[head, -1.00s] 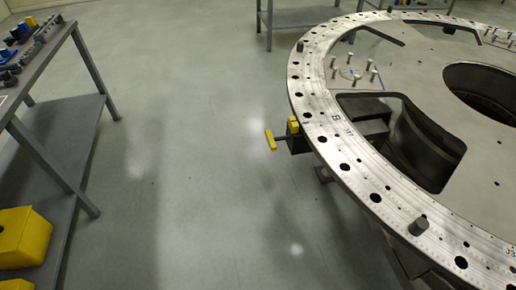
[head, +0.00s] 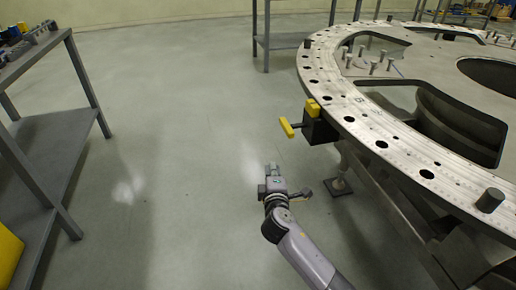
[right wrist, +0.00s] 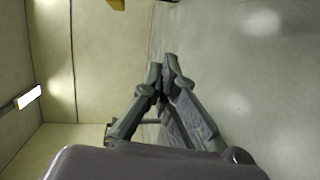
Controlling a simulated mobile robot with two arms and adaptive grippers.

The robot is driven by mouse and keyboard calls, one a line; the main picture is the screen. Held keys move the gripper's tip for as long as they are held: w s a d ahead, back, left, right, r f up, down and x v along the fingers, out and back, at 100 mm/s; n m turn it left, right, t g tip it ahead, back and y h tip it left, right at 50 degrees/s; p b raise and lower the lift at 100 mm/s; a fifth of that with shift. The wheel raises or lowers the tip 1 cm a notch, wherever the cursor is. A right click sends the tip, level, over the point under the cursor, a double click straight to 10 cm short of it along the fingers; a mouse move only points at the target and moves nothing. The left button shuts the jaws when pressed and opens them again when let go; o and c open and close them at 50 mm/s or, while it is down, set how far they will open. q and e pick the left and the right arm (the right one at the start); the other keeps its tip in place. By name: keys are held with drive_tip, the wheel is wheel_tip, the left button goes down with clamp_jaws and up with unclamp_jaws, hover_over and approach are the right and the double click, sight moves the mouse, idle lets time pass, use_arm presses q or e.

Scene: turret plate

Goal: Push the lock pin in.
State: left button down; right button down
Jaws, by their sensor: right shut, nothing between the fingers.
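The lock pin (head: 287,127) has a yellow T-shaped handle and sticks out to the left of a black block (head: 319,130) at the rim of the turret plate (head: 347,104). A yellow piece (head: 312,107) sits on top of the block. My right gripper (head: 271,167) is shut and empty. In the head view it appears below the pin handle, over the floor and apart from it. In the right wrist view its fingers (right wrist: 167,68) are closed together, and a bit of yellow shows at the top edge. My left gripper is not in view.
A grey table (head: 52,50) with small parts stands at the left, with a yellow bin (head: 8,257) at the lower left. A dark peg (head: 490,200) stands on the plate's rim. The floor (head: 180,150) between table and plate is clear.

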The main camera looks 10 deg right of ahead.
sight(295, 126)
use_arm(q)
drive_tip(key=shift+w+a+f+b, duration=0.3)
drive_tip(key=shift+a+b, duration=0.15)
drive_tip(key=shift+b, duration=0.15)
use_arm(e)
wheel_tip(295, 126, up, 6)
drive_tip(key=a+t, duration=0.1)
drive_tip(key=a, duration=0.1)
drive_tip(key=shift+w+a+f+n+t, duration=0.15)
drive_tip(key=shift+w+n+t, duration=0.15)
drive_tip(key=shift+w, duration=0.15)
